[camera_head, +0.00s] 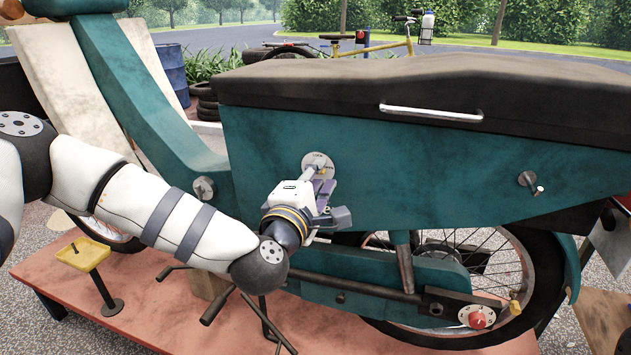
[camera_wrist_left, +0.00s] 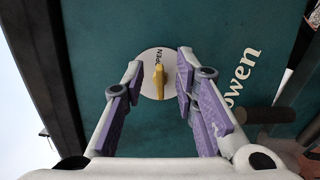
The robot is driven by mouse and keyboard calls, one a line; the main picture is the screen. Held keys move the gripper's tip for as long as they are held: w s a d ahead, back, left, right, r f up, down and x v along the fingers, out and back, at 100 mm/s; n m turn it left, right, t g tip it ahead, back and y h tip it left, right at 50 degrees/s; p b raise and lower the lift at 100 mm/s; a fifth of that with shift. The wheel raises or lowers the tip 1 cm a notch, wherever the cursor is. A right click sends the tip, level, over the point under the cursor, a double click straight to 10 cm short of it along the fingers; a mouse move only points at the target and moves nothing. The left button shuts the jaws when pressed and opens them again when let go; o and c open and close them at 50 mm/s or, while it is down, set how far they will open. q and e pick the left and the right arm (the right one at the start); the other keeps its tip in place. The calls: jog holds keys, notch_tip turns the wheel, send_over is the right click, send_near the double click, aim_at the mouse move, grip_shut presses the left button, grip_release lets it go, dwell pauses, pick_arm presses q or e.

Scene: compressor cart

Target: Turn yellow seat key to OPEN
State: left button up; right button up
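The yellow seat key (camera_wrist_left: 160,82) sits on a round pale dial (camera_wrist_left: 150,88) on the teal side panel. In the left wrist view its bar runs up and down the picture, its upper end close to the word OPEN. My left gripper (camera_wrist_left: 159,75) has one finger on each side of the key, with visible gaps, so it is open and not touching the key. In the head view the left gripper (camera_head: 326,182) is just in front of the dial (camera_head: 316,160), hiding part of it and most of the key. My right gripper is in neither view.
The black seat (camera_head: 420,85) with a silver handle (camera_head: 430,113) lies above the panel. A silver fitting (camera_head: 530,181) sticks out at right. A red knob (camera_head: 477,319) is low by the rear wheel. A yellow-topped stand (camera_head: 83,253) is at lower left.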

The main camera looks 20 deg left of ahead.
pick_arm(q)
jog(key=s, duration=1.1)
jog(key=shift+s+a, duration=0.25)
jog(key=shift+s, duration=0.15)
jog(key=s+d+f+m+g+h+p, duration=0.1)
jog(key=s+d+f+m+g+h, duration=0.15)
jog(key=s+f+m+g, duration=0.7)
jog(key=s+d+f+m+g+h+p, duration=0.1)
jog(key=s+d+f+m, duration=0.15)
jog(key=s+f, duration=0.8)
jog(key=s+a+f+m+g+y, duration=0.1)
jog(key=s+a+f+m+g, duration=0.1)
jog(key=s, duration=0.4)
jog(key=s+a+f+m+g+y, duration=0.1)
jog(key=s+a+f+m+g, duration=0.1)
jog(key=s+a+f+g, duration=0.2)
jog(key=s+a+f+m+g+y+p, duration=0.1)
jog(key=s+a+f+m+g+y, duration=0.1)
jog(key=s, duration=0.8)
jog(key=a+f+m+g, duration=0.1)
jog(key=a+f+g, duration=0.1)
jog(key=a, duration=0.1)
jog(key=shift+s+a+f, duration=0.15)
jog(key=shift+a+f, duration=0.05)
jog(key=shift+f, duration=0.2)
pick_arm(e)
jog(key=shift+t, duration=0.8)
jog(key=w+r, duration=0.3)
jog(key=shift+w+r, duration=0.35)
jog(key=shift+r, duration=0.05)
